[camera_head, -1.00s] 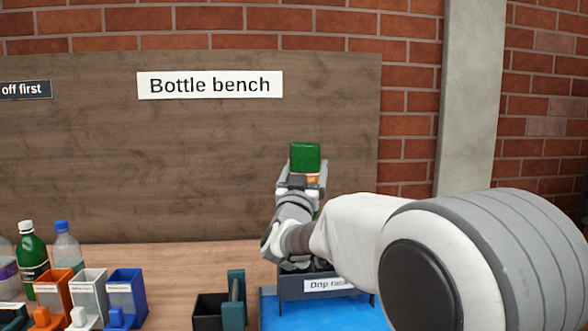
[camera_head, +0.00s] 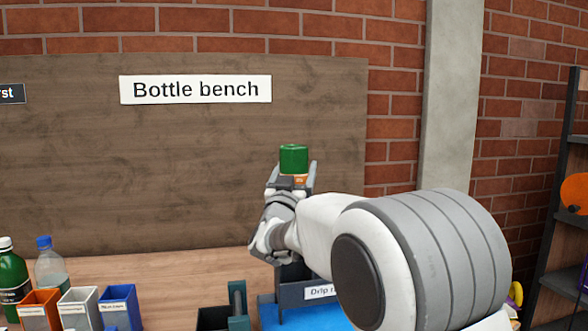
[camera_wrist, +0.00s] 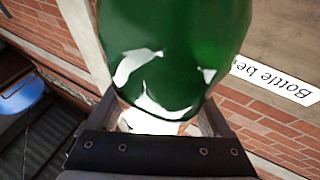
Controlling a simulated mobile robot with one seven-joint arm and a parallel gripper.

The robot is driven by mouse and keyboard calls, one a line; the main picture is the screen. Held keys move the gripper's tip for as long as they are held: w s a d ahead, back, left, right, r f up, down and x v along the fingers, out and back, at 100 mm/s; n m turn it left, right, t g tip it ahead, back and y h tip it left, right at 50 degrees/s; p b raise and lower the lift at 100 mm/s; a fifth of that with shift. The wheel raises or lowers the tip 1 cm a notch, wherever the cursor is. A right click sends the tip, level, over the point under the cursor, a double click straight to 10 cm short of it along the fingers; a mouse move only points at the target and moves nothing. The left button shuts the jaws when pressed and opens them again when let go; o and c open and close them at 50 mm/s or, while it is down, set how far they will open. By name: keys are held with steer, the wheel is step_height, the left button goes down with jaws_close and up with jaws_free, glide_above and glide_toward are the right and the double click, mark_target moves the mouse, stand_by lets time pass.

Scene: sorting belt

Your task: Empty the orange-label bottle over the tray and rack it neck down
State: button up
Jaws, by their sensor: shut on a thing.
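The green bottle (camera_head: 293,158) is held in my gripper (camera_head: 292,182), with its base up and a bit of orange label showing at the jaws. In the wrist view the green bottle (camera_wrist: 175,45) fills the upper middle, and my gripper (camera_wrist: 165,125) is shut on it. The bottle's neck is hidden behind my gripper and arm. Whether liquid is running out cannot be seen.
Orange (camera_head: 40,308), white (camera_head: 78,310) and blue (camera_head: 118,304) bins stand at the left. Another green bottle (camera_head: 12,275) and a clear blue-capped bottle (camera_head: 50,265) stand behind them. A dark holder with a green upright (camera_head: 238,303) is left of the tray. Shelves (camera_head: 565,230) are at far right.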

step_height(320, 180, down, 19)
steer(key=b, duration=0.9)
stand_by(0.4)
steer(key=shift+s+r, duration=0.1)
steer(key=shift+s, duration=0.05)
steer(key=o, duration=1.2)
steer(key=shift+d+b, duration=0.1)
steer(key=shift+b, duration=0.2)
steer(key=shift+o, duration=0.2)
steer(key=shift+t+h, duration=0.3)
steer(key=r+p, duration=0.1)
steer(key=r, duration=0.1)
steer(key=r+p, duration=0.1)
steer(key=r, duration=0.2)
steer(key=d+r+p, duration=0.1)
steer(key=r, duration=0.2)
steer(key=shift+s, duration=0.3)
steer(key=s+d+r+p, duration=0.2)
steer(key=d+r, duration=0.4)
steer(key=d, duration=0.3)
steer(key=shift+s+d+r+p, duration=0.15)
steer(key=shift+s+d+p, duration=0.25)
steer(key=shift+s, duration=0.5)
